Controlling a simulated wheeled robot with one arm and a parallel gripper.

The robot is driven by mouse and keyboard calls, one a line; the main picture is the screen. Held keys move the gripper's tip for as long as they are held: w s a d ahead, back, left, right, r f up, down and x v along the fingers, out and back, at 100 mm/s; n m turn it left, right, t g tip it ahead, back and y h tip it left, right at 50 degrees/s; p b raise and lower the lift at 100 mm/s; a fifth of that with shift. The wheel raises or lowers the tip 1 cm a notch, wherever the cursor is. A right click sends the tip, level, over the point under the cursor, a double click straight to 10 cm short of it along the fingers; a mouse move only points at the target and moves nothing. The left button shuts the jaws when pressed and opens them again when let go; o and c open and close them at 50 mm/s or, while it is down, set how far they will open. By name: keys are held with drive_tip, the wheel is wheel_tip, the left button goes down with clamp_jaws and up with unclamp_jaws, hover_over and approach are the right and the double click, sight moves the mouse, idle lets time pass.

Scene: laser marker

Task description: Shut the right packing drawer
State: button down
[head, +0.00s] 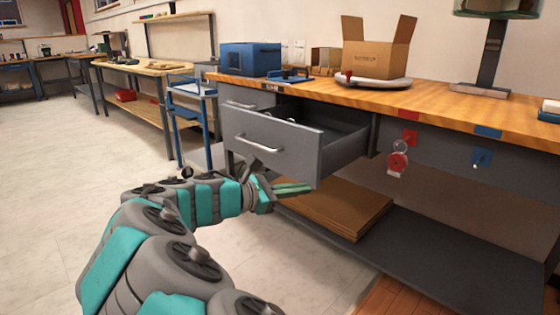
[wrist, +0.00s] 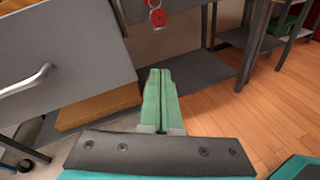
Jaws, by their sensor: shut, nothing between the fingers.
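The grey drawer (head: 278,142) under the wooden bench top stands pulled well out, with its inside showing from above. Its front has a silver bar handle (head: 258,144). In the wrist view the drawer front (wrist: 75,55) fills the upper left, with the handle (wrist: 27,80) at the left edge. My gripper (head: 300,189) is shut and empty, with green fingers, just below the drawer's lower edge in the head view. In the wrist view the gripper (wrist: 155,88) points ahead, to the right of the drawer front. I cannot tell whether it touches the drawer.
Another drawer handle (head: 240,104) shows behind the open drawer. Flat cardboard (head: 335,205) lies on the lower shelf (head: 440,250). A blue box (head: 250,58) and an open carton (head: 377,55) stand on the bench top (head: 440,100). A blue cart (head: 190,110) stands left; the floor (head: 70,200) there is clear.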

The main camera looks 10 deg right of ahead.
sight(291, 157)
drive_tip(key=w+a+n+t, duration=0.3)
drive_tip(key=a, duration=0.3)
drive_tip(key=w+a+n+t, duration=0.2)
drive_tip(key=w+a+n, duration=0.1)
drive_tip(key=a, duration=0.4)
drive_tip(key=x, duration=1.4)
drive_tip(key=shift+s+d+r+b, duration=0.15)
drive_tip(key=shift+s+r+b, duration=0.1)
drive_tip(key=shift+b, duration=0.05)
drive_tip(key=shift+w+d, duration=0.1)
drive_tip(key=shift+d, duration=0.05)
